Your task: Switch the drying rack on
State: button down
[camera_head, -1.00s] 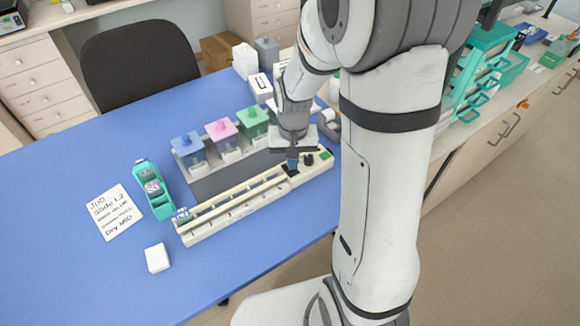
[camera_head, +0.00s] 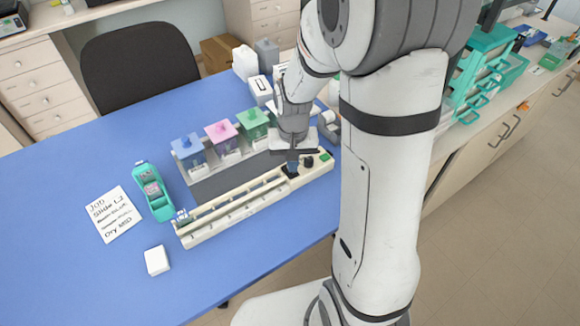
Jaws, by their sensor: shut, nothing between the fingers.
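The drying rack (camera_head: 228,212) is a long cream unit lying diagonally across the blue table. Its right end carries a control panel with a dark knob (camera_head: 308,161) and a green button or light (camera_head: 325,156). My gripper (camera_head: 292,170) points down over the left part of this panel, its fingers shut and empty. The fingertips are at or just above a dark part of the panel, left of the knob. I cannot tell whether they touch it, and they partly hide it.
Behind the rack stand staining jars with blue (camera_head: 187,145), pink (camera_head: 222,130) and green (camera_head: 253,118) lids. A teal slide holder (camera_head: 153,190), a written note (camera_head: 114,213) and a white block (camera_head: 157,260) lie to the left. The front left of the table (camera_head: 60,260) is clear.

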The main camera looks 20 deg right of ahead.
notch_tip(320, 180, up, 6)
jog(key=p, duration=0.4)
jog(key=shift+r, duration=0.1)
dwell(0.5)
jog(key=s+r+n+t, duration=0.2)
jog(key=s+r+t, duration=0.1)
jog(key=s+r, duration=1)
jog(key=shift+s+r+n+b, duration=0.3)
jog(key=shift+s+r+b, duration=0.05)
jog(key=shift+s, duration=0.5)
